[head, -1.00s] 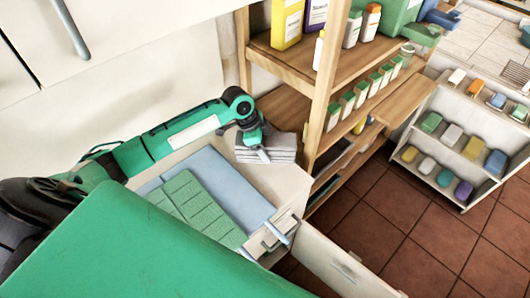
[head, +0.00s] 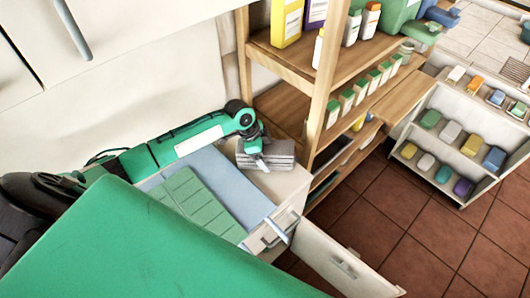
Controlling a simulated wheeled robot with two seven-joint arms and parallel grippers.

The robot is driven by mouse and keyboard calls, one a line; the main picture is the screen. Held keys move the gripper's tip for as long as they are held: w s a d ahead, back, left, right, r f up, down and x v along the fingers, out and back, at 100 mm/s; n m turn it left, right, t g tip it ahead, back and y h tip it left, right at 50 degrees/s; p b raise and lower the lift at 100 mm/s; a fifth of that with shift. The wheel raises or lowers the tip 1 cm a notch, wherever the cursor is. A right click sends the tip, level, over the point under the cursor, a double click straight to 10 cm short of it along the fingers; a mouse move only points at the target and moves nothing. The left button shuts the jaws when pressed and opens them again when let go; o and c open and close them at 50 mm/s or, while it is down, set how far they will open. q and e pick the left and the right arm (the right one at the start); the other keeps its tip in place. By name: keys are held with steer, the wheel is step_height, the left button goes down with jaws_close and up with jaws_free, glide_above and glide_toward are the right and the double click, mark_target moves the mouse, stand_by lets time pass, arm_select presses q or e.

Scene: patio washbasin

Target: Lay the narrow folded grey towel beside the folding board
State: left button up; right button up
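A grey folded towel bundle (head: 279,157), showing several stacked layers, lies at the back right of the white counter. The pale blue folding board (head: 232,184) lies flat to its left and nearer. A green folded cloth (head: 190,205) with crease lines lies on the board. My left gripper (head: 261,160) points down at the left part of the grey bundle, touching it or just above it. Its fingers are small and partly merge with the grey layers, so whether they are open or shut does not show. My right gripper is not in view.
A wooden shelf (head: 320,90) with bottles and cartons stands just right of the counter. An open white cabinet door (head: 345,268) juts out below at the front. A low white rack (head: 455,140) with coloured bundles stands farther right. My green body covers the lower left.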

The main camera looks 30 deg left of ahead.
arm_select(q)
steer(key=shift+r, duration=0.25)
steer(key=shift+a+r, duration=0.2)
steer(key=shift+r, duration=0.05)
steer(key=b+v, duration=0.3)
steer(key=v, duration=0.7)
steer(key=shift+r, duration=0.25)
steer(key=shift+s+a+r, duration=0.15)
steer(key=shift+r, duration=0.25)
steer(key=shift+f, duration=0.1)
